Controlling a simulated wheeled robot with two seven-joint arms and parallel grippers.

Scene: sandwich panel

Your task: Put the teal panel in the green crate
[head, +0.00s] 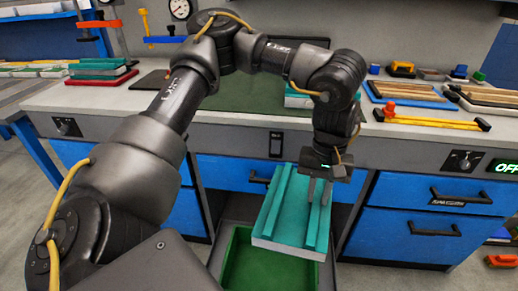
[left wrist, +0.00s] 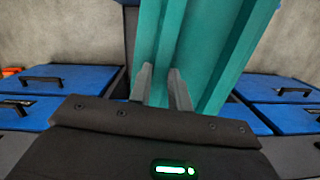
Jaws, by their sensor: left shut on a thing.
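The teal panel (head: 291,208), with raised ribs along its length and a pale edge, hangs tilted in front of the workbench. My left gripper (head: 319,190) is shut on one of its ribs, near the panel's right side. In the left wrist view the two fingers (left wrist: 162,85) sit at either side of a teal rib of the panel (left wrist: 190,45). The green crate (head: 240,262) is low down, below the panel, and its inside looks empty where it shows. The panel hides its back right part. My right gripper is not in view.
The grey workbench (head: 225,117) with blue drawers (head: 410,235) stands behind the crate. On its top are a stack of panels (head: 100,70), a blue tray of strips (head: 410,94) and a yellow clamp (head: 430,120). An orange thing (head: 502,261) lies on the floor at right.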

